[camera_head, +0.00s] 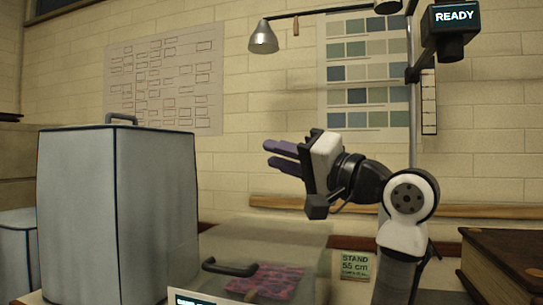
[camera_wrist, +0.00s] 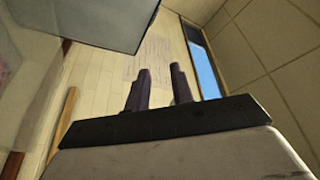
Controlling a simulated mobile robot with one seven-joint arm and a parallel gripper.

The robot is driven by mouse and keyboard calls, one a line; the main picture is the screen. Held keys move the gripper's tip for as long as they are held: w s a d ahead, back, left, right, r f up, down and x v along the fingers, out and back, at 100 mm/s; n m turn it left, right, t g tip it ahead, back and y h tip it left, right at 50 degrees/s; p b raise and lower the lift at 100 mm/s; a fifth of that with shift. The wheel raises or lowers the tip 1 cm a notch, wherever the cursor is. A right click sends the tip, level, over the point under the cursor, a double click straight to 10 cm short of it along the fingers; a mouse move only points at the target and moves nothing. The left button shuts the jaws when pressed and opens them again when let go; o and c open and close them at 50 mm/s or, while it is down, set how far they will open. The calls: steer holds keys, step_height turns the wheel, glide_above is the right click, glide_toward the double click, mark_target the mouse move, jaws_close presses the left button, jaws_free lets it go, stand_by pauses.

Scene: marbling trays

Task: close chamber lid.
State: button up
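A see-through chamber (camera_head: 312,244) stands low in the middle of the head view, with a black handle (camera_head: 230,268) at its front. A red and purple patterned piece (camera_head: 270,282) shows in or through it. I cannot tell clearly how far its lid is raised. My gripper (camera_head: 270,154) is above the chamber, apart from it, with its purple fingers pointing left. In the wrist view my gripper (camera_wrist: 160,68) has its two fingers apart with nothing between them. The handle is not clearly visible in the wrist view.
A tall grey box (camera_head: 118,215) with a top handle stands left of the chamber. A lamp (camera_head: 263,38) hangs above. A sign reading "STAND 55 cm" (camera_head: 355,266) is behind right, and a brown book-like box (camera_head: 510,262) lies far right. A READY display (camera_head: 454,16) is at upper right.

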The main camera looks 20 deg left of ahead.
steer(key=v, duration=0.4)
steer(key=shift+r, duration=0.15)
stand_by(0.8)
